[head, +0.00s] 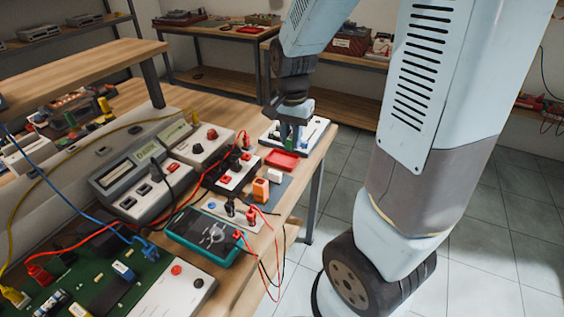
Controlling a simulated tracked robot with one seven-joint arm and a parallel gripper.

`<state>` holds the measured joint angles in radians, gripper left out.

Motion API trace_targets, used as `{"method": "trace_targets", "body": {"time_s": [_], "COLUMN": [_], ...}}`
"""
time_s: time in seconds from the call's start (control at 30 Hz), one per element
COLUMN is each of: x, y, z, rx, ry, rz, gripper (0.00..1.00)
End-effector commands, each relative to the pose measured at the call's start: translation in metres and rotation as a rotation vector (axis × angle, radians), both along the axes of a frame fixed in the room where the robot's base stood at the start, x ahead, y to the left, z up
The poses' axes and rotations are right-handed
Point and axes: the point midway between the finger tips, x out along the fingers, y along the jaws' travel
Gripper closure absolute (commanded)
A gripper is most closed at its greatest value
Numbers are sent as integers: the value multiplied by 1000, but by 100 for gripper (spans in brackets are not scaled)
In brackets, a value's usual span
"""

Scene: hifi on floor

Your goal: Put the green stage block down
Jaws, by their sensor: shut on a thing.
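My gripper (292,122) points down over a white board (318,128) near the far right end of the wooden bench. It is shut on the green stage block (285,131), of which only a small green part shows between and beside the fingers. The fingers and wrist hide the rest of the block. From this view I cannot tell whether the block touches the board or is held just above it.
A teal multimeter (205,236) and loose cables lie nearer. The bench's right edge is close.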

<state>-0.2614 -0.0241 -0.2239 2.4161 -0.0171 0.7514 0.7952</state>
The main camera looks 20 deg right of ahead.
Motion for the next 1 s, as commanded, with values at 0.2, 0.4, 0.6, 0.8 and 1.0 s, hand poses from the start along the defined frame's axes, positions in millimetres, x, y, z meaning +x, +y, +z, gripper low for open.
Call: {"method": "trace_targets", "body": {"time_s": [0.2, 0.4, 0.6, 0.8, 1.0], "x": [-28, -21, 8, 36, 64], "y": [0, -1, -3, -6, -8], "z": [-2, -8, -21, -34, -50], "rx": [3, 3, 2, 1, 2], "ry": [0, 4, 3, 4, 3], "rz": [-36, -44, -41, -42, -41], "gripper": [100, 100, 100, 100, 100]}}
